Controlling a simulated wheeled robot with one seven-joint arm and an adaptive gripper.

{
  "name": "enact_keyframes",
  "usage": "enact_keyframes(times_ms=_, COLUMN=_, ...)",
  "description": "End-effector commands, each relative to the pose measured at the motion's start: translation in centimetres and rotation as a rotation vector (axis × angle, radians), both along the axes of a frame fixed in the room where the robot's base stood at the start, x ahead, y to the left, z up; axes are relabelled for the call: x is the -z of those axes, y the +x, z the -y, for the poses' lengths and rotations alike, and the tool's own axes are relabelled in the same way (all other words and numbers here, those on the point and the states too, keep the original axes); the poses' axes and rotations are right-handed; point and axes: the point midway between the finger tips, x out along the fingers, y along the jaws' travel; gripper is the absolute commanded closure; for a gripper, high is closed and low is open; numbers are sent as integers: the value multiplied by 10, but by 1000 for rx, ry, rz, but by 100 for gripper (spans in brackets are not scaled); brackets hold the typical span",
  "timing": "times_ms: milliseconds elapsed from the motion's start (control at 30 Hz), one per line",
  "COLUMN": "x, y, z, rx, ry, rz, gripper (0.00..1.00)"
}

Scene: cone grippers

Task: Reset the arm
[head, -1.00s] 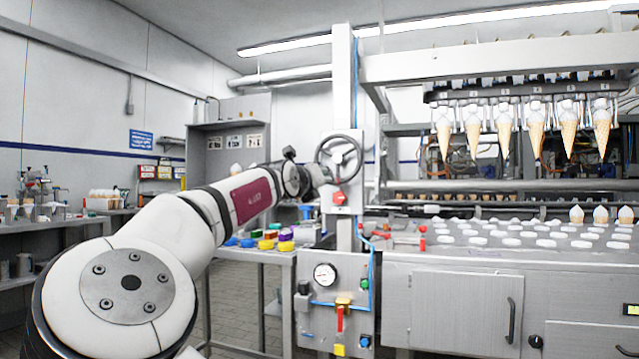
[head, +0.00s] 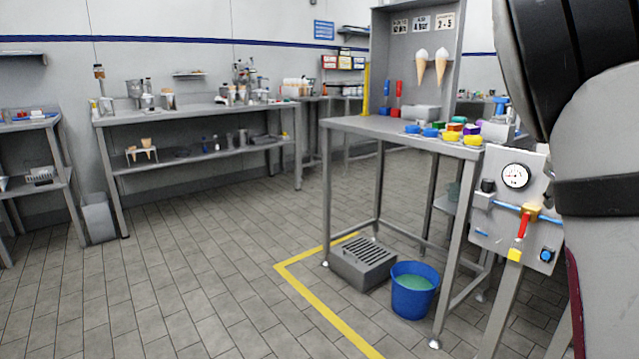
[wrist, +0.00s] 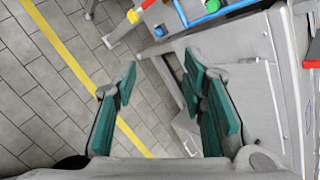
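My gripper (wrist: 160,85) shows in the wrist view with its two green-padded fingers apart and nothing between them. It points down at the tiled floor beside the grey machine cabinet (wrist: 260,65). In the head view my arm fills the right edge, close to the camera, and the gripper itself is out of that view. A gauge panel (head: 512,205) with a red lever and blue knob stands just left of my arm.
A metal table (head: 350,124) with coloured caps stands left of the panel. A blue bucket (head: 413,290) and a grey slotted box (head: 363,262) stand on the floor near it. A workbench (head: 200,112) lines the back wall. The tiled floor (head: 180,270) at left is open.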

Motion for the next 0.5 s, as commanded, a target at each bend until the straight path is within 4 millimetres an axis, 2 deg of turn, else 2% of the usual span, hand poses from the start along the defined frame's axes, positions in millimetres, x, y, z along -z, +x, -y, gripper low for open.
enact_keyframes(times_ms=33, x=17, y=-14, z=-17, rx=-102, ry=49, rz=-61, gripper=62)
enact_keyframes(times_ms=100, x=36, y=-31, z=-47, rx=-272, ry=87, rz=-144, gripper=62)
enact_keyframes(times_ms=200, x=53, y=-59, z=-94, rx=-541, ry=119, rz=-237, gripper=62)
enact_keyframes(times_ms=367, x=59, y=-112, z=-172, rx=-1009, ry=93, rz=-329, gripper=62)
enact_keyframes(times_ms=500, x=54, y=-171, z=-233, rx=-1430, ry=-11, rz=-382, gripper=62)
